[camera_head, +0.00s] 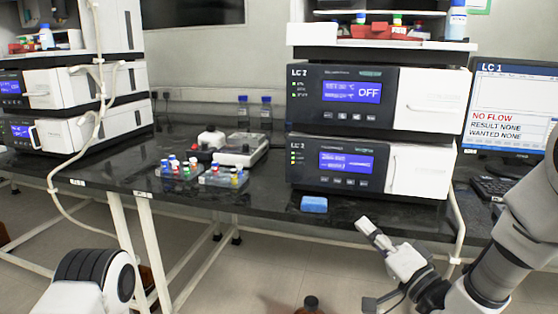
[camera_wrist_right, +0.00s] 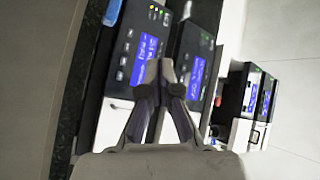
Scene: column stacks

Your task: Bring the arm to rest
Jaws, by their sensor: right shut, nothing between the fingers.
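My right arm comes in from the right in the head view. Its gripper (camera_head: 368,229) is shut and empty, in front of the bench edge and below the lower LC unit. In the right wrist view the two fingers of the right gripper (camera_wrist_right: 160,70) come together with nothing between them. Part of my left arm (camera_head: 90,280) shows at the bottom left of the head view. My left gripper is outside the views.
The black bench (camera_head: 262,212) carries stacked LC units (camera_head: 345,165), a blue block (camera_head: 314,204) near its front edge, vial racks (camera_head: 223,178) and a monitor (camera_head: 510,110). A brown bottle (camera_head: 311,303) stands low at the bottom. Open floor lies before the bench.

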